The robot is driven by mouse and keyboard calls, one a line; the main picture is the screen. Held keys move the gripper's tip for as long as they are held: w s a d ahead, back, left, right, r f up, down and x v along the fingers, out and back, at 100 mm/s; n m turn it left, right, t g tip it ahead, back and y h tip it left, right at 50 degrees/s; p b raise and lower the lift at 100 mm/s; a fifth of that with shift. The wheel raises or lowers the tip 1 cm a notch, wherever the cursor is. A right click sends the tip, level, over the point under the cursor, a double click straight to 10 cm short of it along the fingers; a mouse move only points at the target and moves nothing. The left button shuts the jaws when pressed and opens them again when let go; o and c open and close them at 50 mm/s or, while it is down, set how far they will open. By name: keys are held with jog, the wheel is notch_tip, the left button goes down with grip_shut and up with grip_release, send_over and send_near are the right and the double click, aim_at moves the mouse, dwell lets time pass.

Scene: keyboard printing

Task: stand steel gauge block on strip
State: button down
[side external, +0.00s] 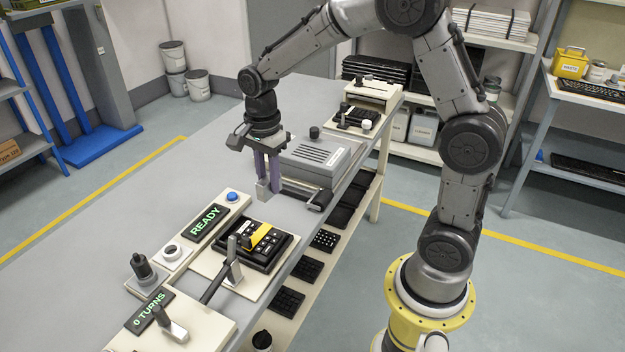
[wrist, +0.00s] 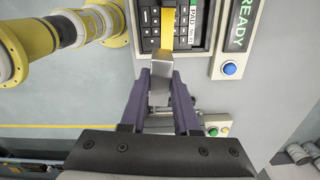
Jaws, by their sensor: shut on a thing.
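The steel gauge block (side external: 263,193) is a small light-grey block between the fingertips of my gripper (side external: 268,178). In the wrist view the block (wrist: 160,72) sticks out past the purple fingers of my gripper (wrist: 160,84), which is shut on it. The yellow strip (side external: 256,238) lies across a black keypad (side external: 268,255) in the side view. The strip (wrist: 167,26) also shows at the top of the wrist view, partly hidden by the block. In the side view the block is in the air, apart from the strip and behind the keypad.
A lever post (side external: 232,262) stands at the keypad's near side. A READY display (side external: 206,222), blue button (side external: 232,196) and black knob (side external: 142,268) are on the left. A grey machine (side external: 318,158) stands behind, close to my gripper. The grey table is clear at far left.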

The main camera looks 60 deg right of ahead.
jog(key=shift+n, duration=0.5)
jog(key=shift+w+a+f, duration=0.3)
jog(key=shift+a+f, duration=0.2)
jog(key=shift+f, duration=1)
jog(key=shift+w+a+f, duration=0.25)
jog(key=shift+a+f, duration=0.3)
jog(key=shift+f, duration=1)
jog(key=shift+w+a+f, duration=0.3)
jog(key=shift+a+f, duration=0.2)
jog(key=shift+f, duration=1)
jog(key=shift+f, duration=0.45)
jog(key=c, duration=0.6)
grip_release()
jog(key=shift+o, duration=0.2)
notch_tip(320, 180, up, 7)
